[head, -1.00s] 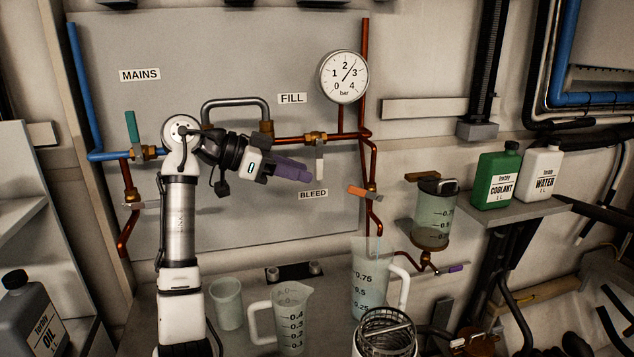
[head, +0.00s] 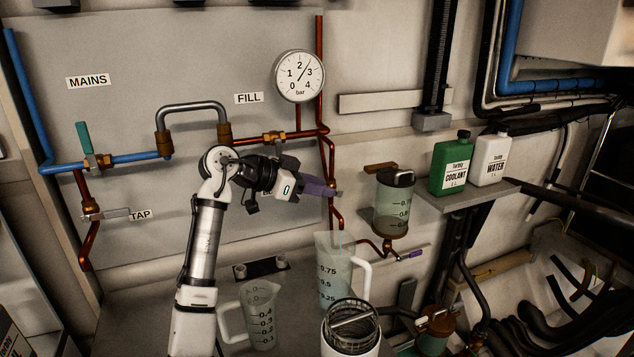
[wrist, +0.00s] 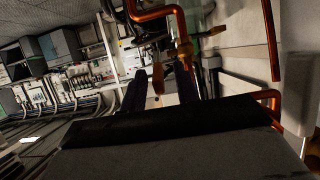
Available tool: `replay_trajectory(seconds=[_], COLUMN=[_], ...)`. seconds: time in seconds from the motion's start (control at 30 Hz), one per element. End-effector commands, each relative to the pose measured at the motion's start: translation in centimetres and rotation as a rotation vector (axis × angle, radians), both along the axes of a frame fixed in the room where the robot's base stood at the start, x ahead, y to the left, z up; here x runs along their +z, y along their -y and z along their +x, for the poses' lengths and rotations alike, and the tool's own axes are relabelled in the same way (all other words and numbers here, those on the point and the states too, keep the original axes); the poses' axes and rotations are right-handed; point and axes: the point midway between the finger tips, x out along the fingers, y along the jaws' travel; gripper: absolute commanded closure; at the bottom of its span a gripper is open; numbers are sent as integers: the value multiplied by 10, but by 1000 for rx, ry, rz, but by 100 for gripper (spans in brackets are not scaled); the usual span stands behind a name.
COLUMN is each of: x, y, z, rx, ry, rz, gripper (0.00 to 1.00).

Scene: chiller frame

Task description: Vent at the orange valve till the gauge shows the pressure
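The round white gauge (head: 299,76) is at upper middle in the head view, its needle pointing between 2 and 3 bar. My gripper (head: 335,191) is at the copper pipe below the gauge and hides the orange valve there and the BLEED label. In the wrist view my gripper's two dark fingers (wrist: 160,84) are apart. A small orange piece, apparently the valve's handle (wrist: 158,80), shows between them, with a gap on each side. Whether a finger touches it I cannot tell. A clear measuring jug (head: 331,270) stands below the bleed pipe.
A smaller jug (head: 262,310) and a wire-topped white container (head: 352,330) stand on the bench. A clear reservoir (head: 394,212) hangs right of my gripper. Coolant (head: 450,165) and water bottles (head: 490,158) stand on a shelf.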

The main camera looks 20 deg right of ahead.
Motion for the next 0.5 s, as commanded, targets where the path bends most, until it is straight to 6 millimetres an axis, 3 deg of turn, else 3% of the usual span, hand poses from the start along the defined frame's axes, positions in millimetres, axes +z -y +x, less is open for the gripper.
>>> replay_trajectory(seconds=[0.23,0.5], x=[-1,0], y=[1,0], z=[0,0], rx=[0,1], ry=[0,0], rz=[0,0], gripper=[69,100])
